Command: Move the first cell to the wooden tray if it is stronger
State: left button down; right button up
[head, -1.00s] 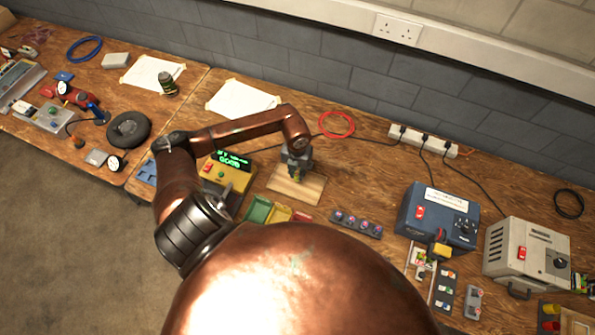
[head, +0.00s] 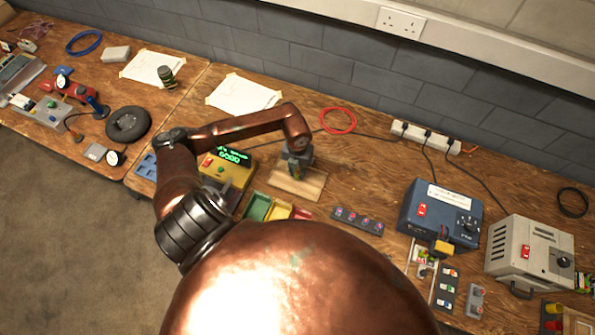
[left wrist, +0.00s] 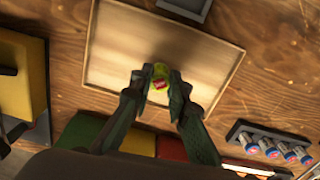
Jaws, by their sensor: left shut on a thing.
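The wooden tray (head: 312,190) is a pale, shallow, rimmed board on the bench, and it fills the middle of the left wrist view (left wrist: 112,55). My left gripper (head: 296,177) is over the tray. In the left wrist view its fingertips (left wrist: 160,84) are shut on a small yellow-green cell (left wrist: 160,72) with a red mark. I cannot tell whether the cell touches the tray. The rest of the tray looks bare. A yellow tester (head: 237,176) with a lit green display stands left of the tray; its reading is too small to tell. My right gripper is not in view.
Green, yellow and red bins (head: 280,210) lie in front of the tray. A dark rack (head: 358,221) of several cells is to the right. A blue box (head: 435,212) and a grey box (head: 528,250) stand further right. A red cable loop (head: 338,120) lies behind.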

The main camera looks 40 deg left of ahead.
pick_arm(q)
jog(key=shift+f, duration=0.4)
dwell(0.5)
jog(key=shift+f+b, duration=0.3)
jog(key=shift+b, duration=0.1)
jog(key=c, duration=2)
grip_release()
jog(key=shift+o, duration=1.2)
jog(key=shift+r, duration=0.15)
